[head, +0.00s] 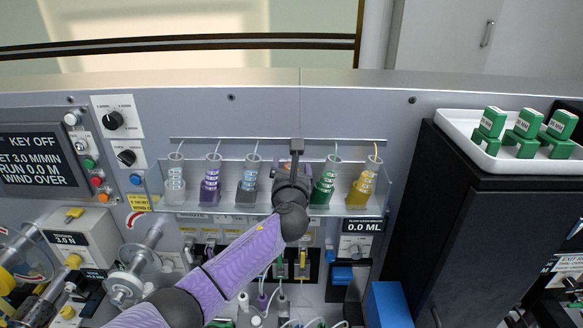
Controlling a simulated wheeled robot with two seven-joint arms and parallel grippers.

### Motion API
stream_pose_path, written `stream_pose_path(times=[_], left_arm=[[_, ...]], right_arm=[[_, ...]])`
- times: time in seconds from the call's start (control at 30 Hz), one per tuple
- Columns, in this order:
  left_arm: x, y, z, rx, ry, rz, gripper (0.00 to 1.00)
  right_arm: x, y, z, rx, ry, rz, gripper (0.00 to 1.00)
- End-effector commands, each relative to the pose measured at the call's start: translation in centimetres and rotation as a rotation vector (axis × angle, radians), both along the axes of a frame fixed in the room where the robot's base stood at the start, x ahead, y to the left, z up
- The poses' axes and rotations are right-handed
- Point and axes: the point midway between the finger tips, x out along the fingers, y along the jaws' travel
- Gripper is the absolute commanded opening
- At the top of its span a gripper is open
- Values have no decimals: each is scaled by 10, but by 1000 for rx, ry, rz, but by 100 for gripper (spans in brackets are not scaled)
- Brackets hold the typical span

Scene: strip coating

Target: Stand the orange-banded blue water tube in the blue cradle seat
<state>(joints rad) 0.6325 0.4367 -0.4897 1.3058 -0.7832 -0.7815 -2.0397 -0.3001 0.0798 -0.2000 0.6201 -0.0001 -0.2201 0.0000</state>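My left gripper (296,155) is in front of the tube rack (225,211), between a blue-labelled tube (249,186) and a green tube (326,184). Its fingers point up and are too small and dark to tell whether they are open or shut, or hold anything. My gripper and wrist hide the rack place behind them. I cannot make out an orange band on a blue tube. A small blue part (342,275) sits under the 0.0 ML display; I cannot tell if it is the cradle seat. My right gripper is not in view.
A clear tube (174,187), a purple tube (210,188) and a yellow tube (362,187) also stand in the rack. A blue box (388,305) is at the lower right. Rollers stand at lower left.

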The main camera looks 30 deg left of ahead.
Motion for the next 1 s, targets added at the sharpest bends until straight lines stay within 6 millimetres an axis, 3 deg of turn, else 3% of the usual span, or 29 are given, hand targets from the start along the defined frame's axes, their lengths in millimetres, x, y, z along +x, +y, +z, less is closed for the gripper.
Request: stream_pose_path(times=[0.27, 0.7, 1.0], left_arm=[[-6, -3, 0, 1, 0, -1, 86], [-83, -41, -1, 0, 0, -1, 86], [-89, -44, 0, 0, 0, 0, 86]], right_arm=[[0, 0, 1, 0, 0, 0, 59], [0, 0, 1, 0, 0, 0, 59], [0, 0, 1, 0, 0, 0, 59]])
